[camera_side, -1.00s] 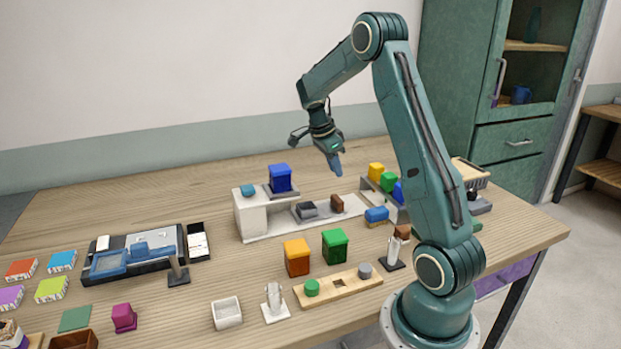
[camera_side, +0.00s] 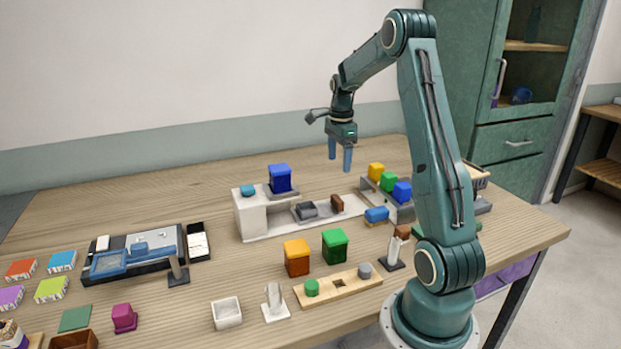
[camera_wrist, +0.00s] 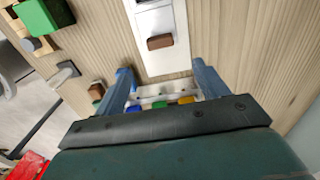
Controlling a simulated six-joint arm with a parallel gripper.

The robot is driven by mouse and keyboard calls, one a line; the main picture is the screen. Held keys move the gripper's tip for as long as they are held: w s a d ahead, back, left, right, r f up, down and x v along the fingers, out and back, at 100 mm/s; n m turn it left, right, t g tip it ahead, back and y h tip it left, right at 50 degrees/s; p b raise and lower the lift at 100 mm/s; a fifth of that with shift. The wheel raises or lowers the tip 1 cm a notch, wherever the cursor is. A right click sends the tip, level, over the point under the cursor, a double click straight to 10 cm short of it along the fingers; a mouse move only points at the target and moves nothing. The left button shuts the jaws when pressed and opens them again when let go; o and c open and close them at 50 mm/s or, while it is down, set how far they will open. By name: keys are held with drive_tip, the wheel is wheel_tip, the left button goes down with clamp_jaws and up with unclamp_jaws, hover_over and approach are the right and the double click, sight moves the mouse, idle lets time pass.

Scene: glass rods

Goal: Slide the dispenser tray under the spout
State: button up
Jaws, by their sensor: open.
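The white dispenser (camera_side: 250,217) stands mid-table with a blue lidded container (camera_side: 281,180) on top, above a grey ledge that seems to be the spout. A dark grey tray (camera_side: 305,211) sits on its long white base, a little right of the ledge. A brown block (camera_side: 337,203), perhaps the tray's handle, stands to the tray's right; it also shows in the wrist view (camera_wrist: 160,42). I cannot tell if the two are joined. My gripper (camera_side: 340,166) is open and empty, pointing down, above the base's right end. Its fingers also show in the wrist view (camera_wrist: 163,76).
A rack (camera_side: 375,186) with yellow, green and blue blocks stands just right of the base. A blue-topped block (camera_side: 376,214) lies before it. Orange (camera_side: 297,257) and green (camera_side: 335,246) boxes stand in front. The table behind the dispenser is clear.

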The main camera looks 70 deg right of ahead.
sight(337, 198)
drive_tip(key=shift+f, duration=0.1)
wheel_tip(337, 198, down, 14)
drive_tip(key=shift+r, duration=0.2)
idle(0.5)
drive_tip(key=c, duration=1.4)
drive_tip(key=shift+w+a, duration=1.45)
drive_tip(key=o, duration=1.4)
